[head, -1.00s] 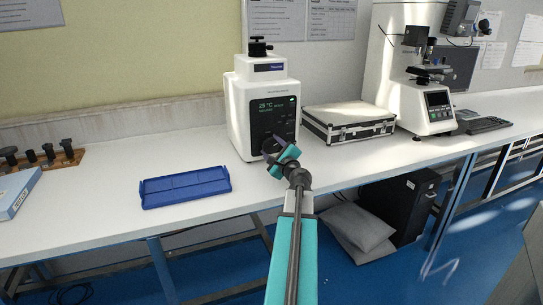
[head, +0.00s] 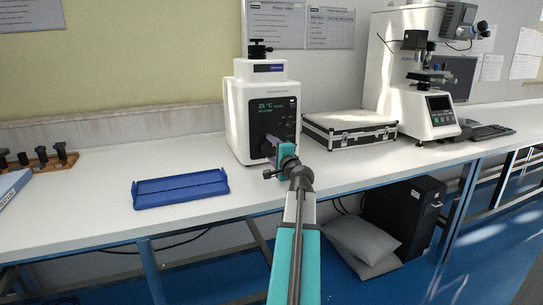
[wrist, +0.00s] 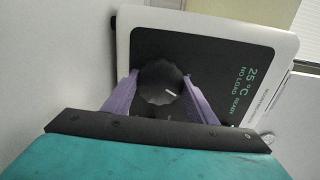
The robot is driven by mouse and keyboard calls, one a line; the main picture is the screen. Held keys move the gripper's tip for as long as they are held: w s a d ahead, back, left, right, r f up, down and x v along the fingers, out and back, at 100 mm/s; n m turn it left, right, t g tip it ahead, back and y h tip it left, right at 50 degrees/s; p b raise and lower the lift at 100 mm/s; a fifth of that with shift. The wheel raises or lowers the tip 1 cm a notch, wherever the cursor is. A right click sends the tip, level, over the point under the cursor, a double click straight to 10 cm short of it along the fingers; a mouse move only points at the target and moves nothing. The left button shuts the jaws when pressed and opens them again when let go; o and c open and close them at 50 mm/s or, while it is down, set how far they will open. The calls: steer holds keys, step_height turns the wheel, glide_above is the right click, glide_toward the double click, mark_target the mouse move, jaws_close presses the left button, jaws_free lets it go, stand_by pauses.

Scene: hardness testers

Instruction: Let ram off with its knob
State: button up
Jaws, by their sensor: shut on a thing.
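The white press (head: 240,115) with a dark front panel stands on the bench, upright. Its screen reads 25 °C, and in the wrist view the display (wrist: 248,90) shows NO LOAD READY. A round black ribbed knob (wrist: 160,84) with a white pointer mark sits low on the panel. My gripper (head: 269,152) is at the lower front of the press. In the wrist view the purple fingers of my gripper (wrist: 160,95) are shut on the knob, one on each side. My gripper hides the knob in the head view. I cannot pick out the ram.
A blue tray (head: 181,189) lies on the bench to the left. A silver-edged case (head: 349,131) is close to the right of the press, with a hardness tester (head: 410,110) beyond it. A rack with dark pieces (head: 42,163) stands far left.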

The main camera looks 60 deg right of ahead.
stand_by(0.4)
steer(key=o, duration=1.1)
steer(key=shift+c, duration=0.2)
steer(key=shift+s+a, duration=0.15)
steer(key=p+v, duration=0.1)
steer(key=v, duration=0.9)
steer(key=shift+s+a, duration=0.15)
steer(key=shift+a, duration=0.05)
steer(key=shift+s+f+n+b, duration=0.2)
steer(key=shift+n+b, duration=0.1)
steer(key=shift+b, duration=0.3)
steer(key=shift+a+b, duration=0.1)
steer(key=shift+b, duration=0.25)
steer(key=b+v, duration=0.1)
steer(key=b, duration=0.5)
steer(key=shift+s+a, duration=0.2)
steer(key=shift+s, duration=0.15)
steer(key=shift+s+a+r+b, duration=0.2)
steer(key=shift+s+b, duration=0.1)
steer(key=shift+b, duration=0.5)
